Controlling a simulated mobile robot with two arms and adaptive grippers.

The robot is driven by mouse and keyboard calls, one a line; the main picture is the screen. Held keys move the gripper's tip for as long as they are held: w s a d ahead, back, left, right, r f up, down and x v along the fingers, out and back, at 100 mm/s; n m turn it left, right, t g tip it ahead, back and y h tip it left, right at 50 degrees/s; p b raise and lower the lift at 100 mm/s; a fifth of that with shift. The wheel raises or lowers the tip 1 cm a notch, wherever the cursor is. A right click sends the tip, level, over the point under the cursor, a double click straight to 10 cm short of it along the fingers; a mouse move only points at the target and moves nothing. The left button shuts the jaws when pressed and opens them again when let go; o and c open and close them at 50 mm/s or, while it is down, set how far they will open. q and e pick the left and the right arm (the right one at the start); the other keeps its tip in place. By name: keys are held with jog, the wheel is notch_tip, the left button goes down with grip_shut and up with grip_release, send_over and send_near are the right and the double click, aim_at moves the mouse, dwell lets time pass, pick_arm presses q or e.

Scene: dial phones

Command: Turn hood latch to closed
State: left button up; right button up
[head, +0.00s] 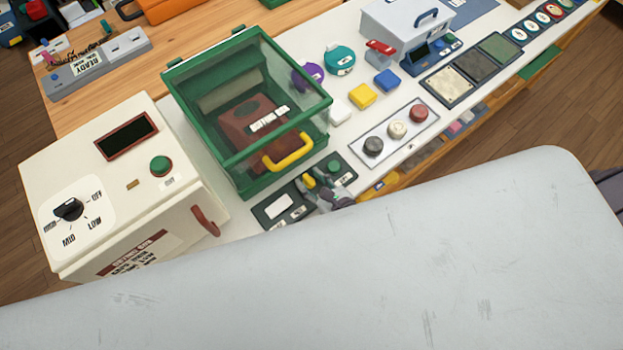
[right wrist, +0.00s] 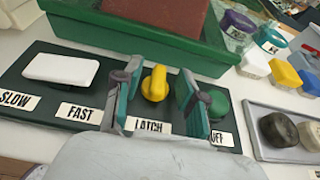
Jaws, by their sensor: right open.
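The hood latch is a yellow knob (right wrist: 154,84) on a dark green panel (right wrist: 45,98), above a label reading LATCH. It also shows small in the head view (head: 309,181). My right gripper (right wrist: 160,98) is open, with one finger on each side of the knob; whether they touch it is unclear. In the head view the right gripper (head: 323,188) is partly hidden by my arm. The hood (head: 250,110) is a clear, green-framed box with a yellow handle (head: 287,153), behind the panel. My left gripper is out of view.
On the same panel are a white switch (right wrist: 62,68) and a green button (right wrist: 214,103) close beside the right finger. A grey plate (head: 400,132) with three round knobs lies to the right. A cream machine (head: 120,190) stands left.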

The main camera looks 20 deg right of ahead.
jog(key=v, duration=1.2)
